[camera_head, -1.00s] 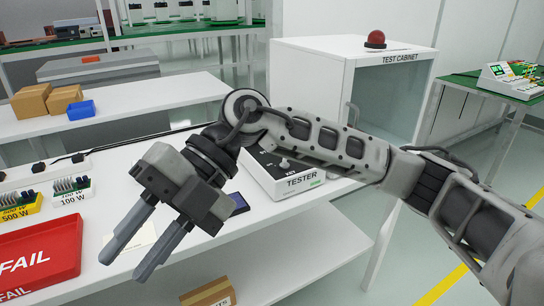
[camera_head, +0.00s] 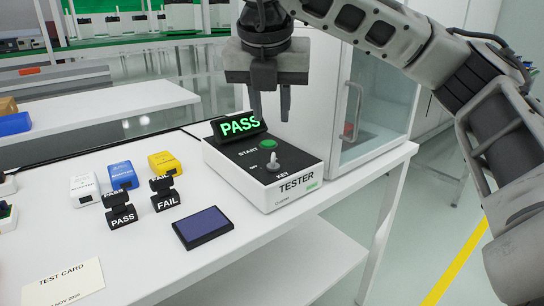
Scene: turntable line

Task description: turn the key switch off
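The tester (camera_head: 290,203) is a white box with a dark top on the bench. Its key switch (camera_head: 273,160) is a small light knob on the top, near the "KEY" label. A green start button (camera_head: 268,144) sits behind it, and the tester's display (camera_head: 239,125) shows "PASS" in green. My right gripper (camera_head: 270,114) points down above the tester's back part, behind the key switch in the picture. Its two fingers are apart with nothing between them, and it appears clear of the knob. My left gripper is out of view.
A dark blue pad (camera_head: 203,228) lies left of the tester. Beside it stand PASS (camera_head: 122,214) and FAIL (camera_head: 166,200) stands, with white, blue and yellow blocks behind. A test card (camera_head: 63,283) lies at the front left. The test cabinet (camera_head: 379,90) stands behind right.

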